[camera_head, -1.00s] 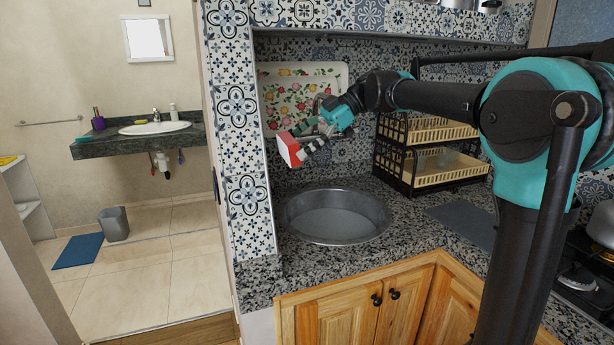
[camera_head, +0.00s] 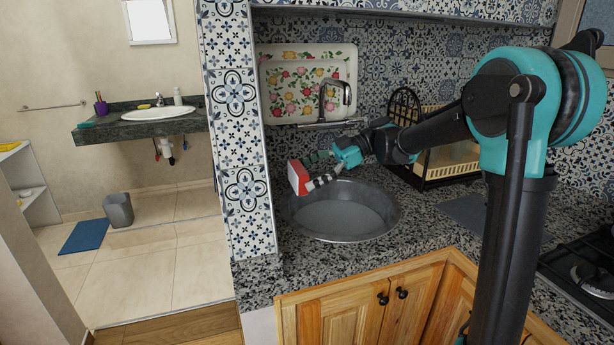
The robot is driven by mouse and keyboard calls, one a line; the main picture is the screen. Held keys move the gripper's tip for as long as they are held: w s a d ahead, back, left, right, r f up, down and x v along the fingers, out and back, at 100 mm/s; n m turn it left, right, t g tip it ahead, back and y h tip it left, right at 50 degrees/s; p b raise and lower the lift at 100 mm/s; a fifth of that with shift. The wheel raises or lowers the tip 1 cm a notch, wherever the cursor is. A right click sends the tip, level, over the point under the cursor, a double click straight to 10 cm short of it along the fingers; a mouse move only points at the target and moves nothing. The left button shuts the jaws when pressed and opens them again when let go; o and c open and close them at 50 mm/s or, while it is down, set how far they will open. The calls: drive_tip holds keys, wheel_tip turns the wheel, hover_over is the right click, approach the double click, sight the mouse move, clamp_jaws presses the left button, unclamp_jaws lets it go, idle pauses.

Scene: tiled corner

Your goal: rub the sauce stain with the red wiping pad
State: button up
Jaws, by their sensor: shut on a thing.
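The red wiping pad (camera_head: 293,180) is a small block with a red face and a white side. My gripper (camera_head: 315,171) is shut on the pad and holds it tilted, above the left rim of the round metal basin (camera_head: 345,212). The pad appears apart from the counter, though its exact height is hard to tell. I cannot make out a sauce stain in this view.
The speckled granite counter (camera_head: 258,277) surrounds the basin, and a tiled wall edge (camera_head: 243,150) stands close left of the pad. A faucet (camera_head: 334,100) and a floral tray (camera_head: 285,62) are behind. A dish rack (camera_head: 447,160) stands right.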

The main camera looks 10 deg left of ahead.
sight(292, 176)
drive_tip(key=shift+s+a+f, duration=0.1)
drive_tip(key=shift+s+a, duration=0.45)
drive_tip(key=shift+a, duration=0.3)
drive_tip(key=shift+s+a+f, duration=0.1)
drive_tip(key=shift+s+a, duration=0.45)
drive_tip(key=shift+a, duration=0.25)
drive_tip(key=shift+s+a+f, duration=0.1)
drive_tip(key=shift+s+a, duration=0.45)
drive_tip(key=shift+a, duration=0.3)
drive_tip(key=shift+s+a, duration=0.5)
drive_tip(key=shift+a, duration=0.35)
drive_tip(key=shift+w, duration=0.1)
drive_tip(key=shift+w+a, duration=3.5)
drive_tip(key=shift+w, duration=1.95)
drive_tip(key=s+d+r, duration=0.4)
drive_tip(key=s+d, duration=0.2)
drive_tip(key=s, duration=0.4)
drive_tip(key=shift+s+d, duration=0.35)
drive_tip(key=shift+s, duration=0.05)
